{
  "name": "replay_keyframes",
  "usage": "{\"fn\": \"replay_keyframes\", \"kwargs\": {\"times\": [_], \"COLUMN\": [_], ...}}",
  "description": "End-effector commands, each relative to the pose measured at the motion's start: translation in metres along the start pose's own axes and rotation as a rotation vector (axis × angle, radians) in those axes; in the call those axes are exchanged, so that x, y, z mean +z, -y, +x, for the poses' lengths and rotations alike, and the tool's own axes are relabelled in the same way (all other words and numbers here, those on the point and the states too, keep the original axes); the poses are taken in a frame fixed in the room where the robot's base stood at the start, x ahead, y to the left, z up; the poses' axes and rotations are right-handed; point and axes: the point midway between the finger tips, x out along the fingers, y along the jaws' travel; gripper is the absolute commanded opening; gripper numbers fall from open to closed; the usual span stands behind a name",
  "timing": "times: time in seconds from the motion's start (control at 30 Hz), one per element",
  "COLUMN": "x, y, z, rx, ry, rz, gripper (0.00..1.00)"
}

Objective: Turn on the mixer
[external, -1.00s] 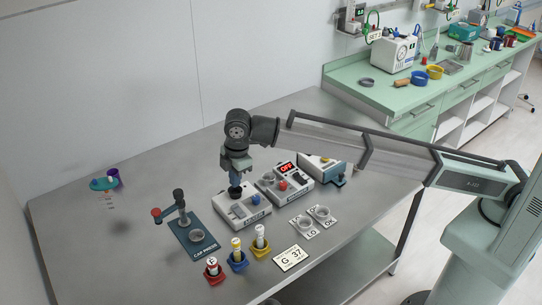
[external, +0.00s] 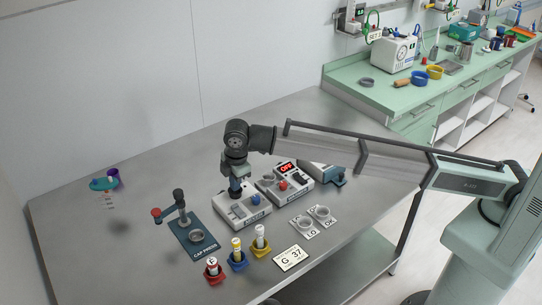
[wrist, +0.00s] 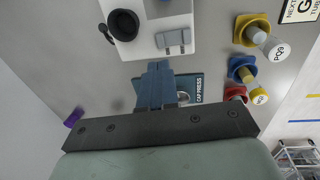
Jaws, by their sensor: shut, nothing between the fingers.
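A white boxy device (external: 262,212) with a dark label stands under my gripper; its label is too small to read, so I cannot tell if it is the mixer. In the wrist view it has a round black cup (wrist: 123,25) and a grey rocker-like switch (wrist: 174,40). To its right, a second white device (external: 301,189) has a lit red "OFF" display (external: 286,168) and a red knob (external: 283,185). My gripper (external: 235,194) is shut and empty, pointing down at the first device. In the wrist view its blue fingertips (wrist: 158,66) are close together near the device's edge; contact is unclear.
A cap press (external: 196,236) stands to the left. Red (external: 213,276), blue (external: 238,264) and yellow (external: 261,250) tube holders stand in front. Two dishes on cards (external: 311,220) lie to the right. Another device (external: 322,170) stands behind.

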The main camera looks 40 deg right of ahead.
Motion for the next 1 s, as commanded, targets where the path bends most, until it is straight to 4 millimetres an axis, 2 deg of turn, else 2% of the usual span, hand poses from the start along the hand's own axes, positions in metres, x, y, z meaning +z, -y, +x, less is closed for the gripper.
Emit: {"fn": "replay_keyframes", "kwargs": {"times": [0.03,0.2,0.43,0.7,1.0], "x": [0.001,0.0,0.0,0.0,0.0], "y": [0.0,0.0,0.0,0.0,0.0], "z": [0.011,0.04,0.071,0.086,0.087], "rx": [-0.001,-0.001,-0.001,0.0,0.0], "ry": [0.001,0.001,0.0,0.0,-0.001], "rz": [0.0,0.0,0.0,0.0,0.0], "gripper": [0.0,0.0,0.0,0.0,0.0]}}
